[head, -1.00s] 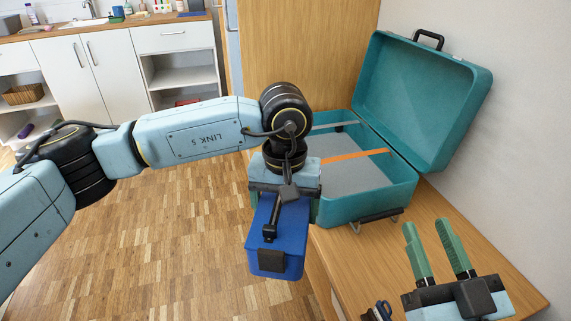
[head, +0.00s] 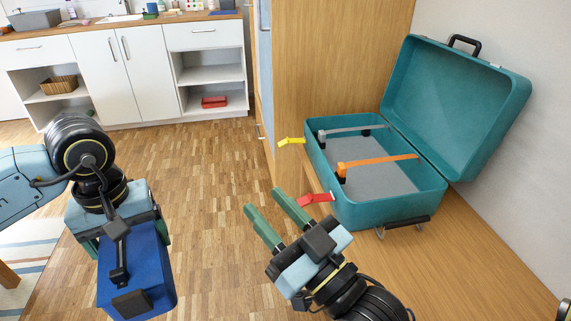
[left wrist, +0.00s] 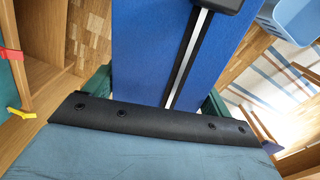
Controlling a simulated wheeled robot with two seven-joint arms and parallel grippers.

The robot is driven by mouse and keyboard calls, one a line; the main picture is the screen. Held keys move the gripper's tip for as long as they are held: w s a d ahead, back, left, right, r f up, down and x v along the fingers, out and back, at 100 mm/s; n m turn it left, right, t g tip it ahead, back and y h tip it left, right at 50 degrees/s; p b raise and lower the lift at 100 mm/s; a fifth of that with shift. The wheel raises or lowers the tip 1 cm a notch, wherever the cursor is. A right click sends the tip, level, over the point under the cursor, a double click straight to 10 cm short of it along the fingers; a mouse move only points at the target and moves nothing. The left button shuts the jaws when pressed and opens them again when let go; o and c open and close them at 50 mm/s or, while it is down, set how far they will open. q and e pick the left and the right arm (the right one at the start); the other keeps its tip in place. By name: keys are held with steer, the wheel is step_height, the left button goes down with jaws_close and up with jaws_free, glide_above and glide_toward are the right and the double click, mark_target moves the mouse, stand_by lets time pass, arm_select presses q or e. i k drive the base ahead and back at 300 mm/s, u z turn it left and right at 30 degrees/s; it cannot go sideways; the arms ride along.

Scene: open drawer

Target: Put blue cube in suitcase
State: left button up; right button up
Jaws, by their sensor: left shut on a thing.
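The blue cube (head: 150,262), a box-like block with a black strap, is held by my left gripper (head: 122,225) at the lower left of the head view. It hangs over the floor, well left of the suitcase. The left wrist view shows its blue face (left wrist: 145,50) between the green fingers. The teal suitcase (head: 395,212) lies open at the right, its lid (head: 455,105) tilted up against the wall side. Its grey inside shows no cube. My right gripper (head: 264,203) is open and empty, its green fingers apart, left of and in front of the suitcase.
A grey strap (head: 352,131) and an orange strap (head: 380,161) cross the suitcase. A yellow tab (head: 291,141) and a red tab (head: 316,198) stick out at its left side. The wooden surface (head: 480,265) is clear in front. White cabinets (head: 135,75) stand far back.

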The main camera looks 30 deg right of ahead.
mark_target(366, 170)
steer(key=u, duration=0.25)
steer(key=i, duration=3.9)
steer(key=z, duration=4.9)
steer(key=i, duration=0.7)
steer(key=u, duration=0.1)
